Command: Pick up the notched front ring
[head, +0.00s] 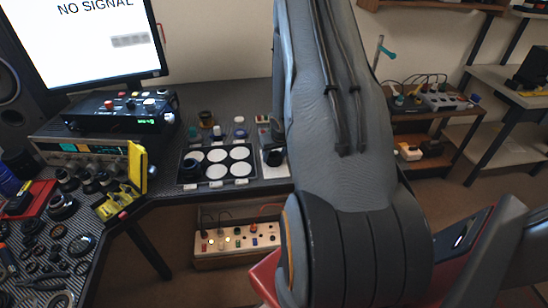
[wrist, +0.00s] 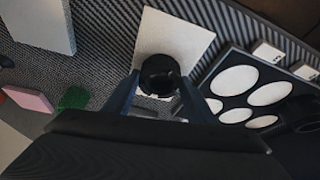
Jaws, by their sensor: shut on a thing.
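A black ring (wrist: 160,75), which fits the notched front ring, is between the fingertips of my gripper (wrist: 159,86) in the wrist view. The fingers are shut on its sides. I cannot make out its notch. A white square pad (wrist: 185,32) lies behind and below the ring; I cannot tell whether the ring touches it. In the head view the pad (head: 276,172) shows beside my arm, with a dark round thing over it.
A black tray (head: 186,152) with several white round pads stands left of the square pad; a black cylindrical part (head: 192,169) sits on it. Small jars stand behind the tray. A yellow stand (head: 137,168) and many dark lens parts crowd the left bench.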

